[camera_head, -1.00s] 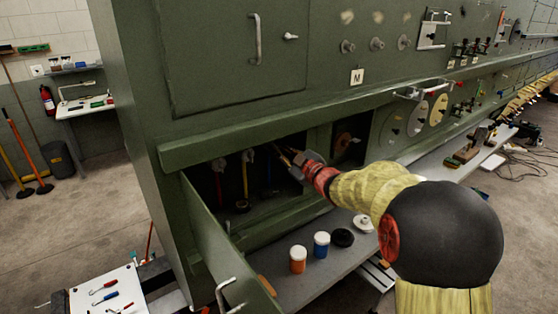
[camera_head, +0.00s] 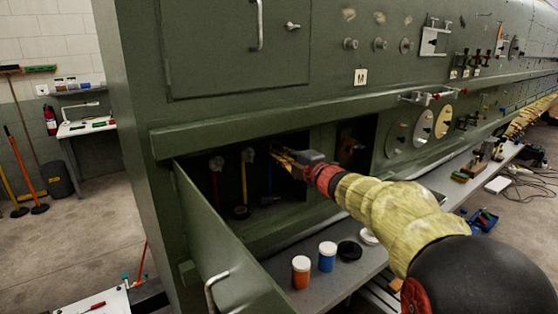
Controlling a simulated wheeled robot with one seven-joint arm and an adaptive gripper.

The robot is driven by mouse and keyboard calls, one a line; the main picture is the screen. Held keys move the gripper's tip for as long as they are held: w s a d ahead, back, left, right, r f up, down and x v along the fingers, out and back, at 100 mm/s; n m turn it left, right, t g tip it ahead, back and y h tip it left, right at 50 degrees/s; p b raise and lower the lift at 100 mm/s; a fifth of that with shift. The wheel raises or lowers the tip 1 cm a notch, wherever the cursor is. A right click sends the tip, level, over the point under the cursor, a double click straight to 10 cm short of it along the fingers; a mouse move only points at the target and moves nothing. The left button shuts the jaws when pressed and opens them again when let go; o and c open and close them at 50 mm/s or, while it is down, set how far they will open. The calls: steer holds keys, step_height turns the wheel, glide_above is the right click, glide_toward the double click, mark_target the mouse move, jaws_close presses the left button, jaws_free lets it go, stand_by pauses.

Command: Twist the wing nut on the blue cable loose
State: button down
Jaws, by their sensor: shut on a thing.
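The blue cable (camera_head: 268,179) hangs inside the dark open bay, to the right of the yellow and red cables. My gripper (camera_head: 278,155) reaches into the bay from the right. Its fingertips are at the top of the blue cable, where they are shut on the wing nut. The wing nut itself is hidden behind the fingers, so I cannot see how far it is turned.
A yellow cable (camera_head: 244,183) and a red cable (camera_head: 215,187) hang left of it, with grey fittings on top. The open bay door (camera_head: 215,240) stands at lower left. An orange jar (camera_head: 300,272) and a blue jar (camera_head: 327,257) stand on the shelf below.

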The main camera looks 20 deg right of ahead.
steer(key=shift+r+n+b, duration=0.1)
steer(key=shift+n+b, duration=0.2)
steer(key=shift+n, duration=0.1)
steer(key=c, duration=2.1)
jaws_free()
steer(key=shift+o, duration=0.6)
steer(key=shift+s, duration=0.15)
steer(key=v, duration=1.1)
steer(key=shift+s, duration=0.35)
steer(key=shift+d, duration=0.15)
